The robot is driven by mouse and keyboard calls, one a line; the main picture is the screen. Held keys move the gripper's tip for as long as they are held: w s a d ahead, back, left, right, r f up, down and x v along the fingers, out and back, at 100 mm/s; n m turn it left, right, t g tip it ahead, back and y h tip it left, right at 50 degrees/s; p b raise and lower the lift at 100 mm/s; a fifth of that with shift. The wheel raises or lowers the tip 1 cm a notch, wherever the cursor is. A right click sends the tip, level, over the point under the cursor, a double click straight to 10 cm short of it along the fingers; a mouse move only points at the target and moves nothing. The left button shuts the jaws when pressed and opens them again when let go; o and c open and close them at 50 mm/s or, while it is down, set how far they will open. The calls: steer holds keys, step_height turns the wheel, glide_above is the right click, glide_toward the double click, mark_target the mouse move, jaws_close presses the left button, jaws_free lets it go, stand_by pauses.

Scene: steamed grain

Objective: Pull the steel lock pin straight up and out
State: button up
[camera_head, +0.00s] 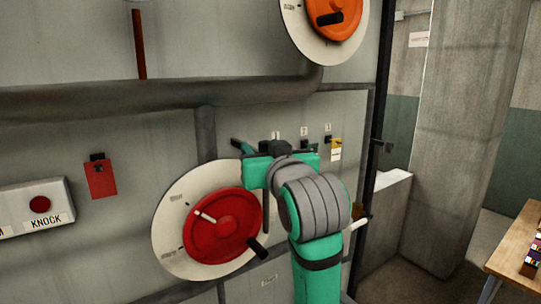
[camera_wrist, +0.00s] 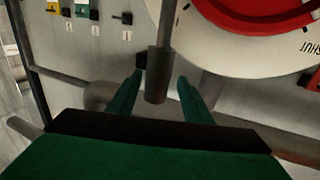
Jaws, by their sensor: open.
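A grey steel pin (camera_wrist: 157,75) with a thick cylindrical end shows in the wrist view. Its thinner shaft runs to the top edge of that picture, in front of the white dial plate. My gripper (camera_wrist: 160,76) is open, with one green finger on each side of the thick end and visible gaps to both. In the head view a thin vertical rod, apparently the same pin (camera_head: 265,212), shows below my gripper (camera_head: 276,149), beside the red wheel (camera_head: 222,228). The gripper hides its upper end there.
A thick pipe (camera_head: 150,98) crosses the wall above the gripper. An orange wheel (camera_head: 335,18) is at the top. The red wheel's black handle (camera_head: 257,248) sticks out near my arm. A wooden table (camera_head: 520,245) stands at the far right.

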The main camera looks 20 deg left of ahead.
steer(key=shift+d+x, duration=0.25)
steer(key=shift+x, duration=1.3)
steer(key=shift+w, duration=0.1)
jaws_close()
steer(key=shift+w+a+r, duration=0.1)
steer(key=shift+r, duration=0.05)
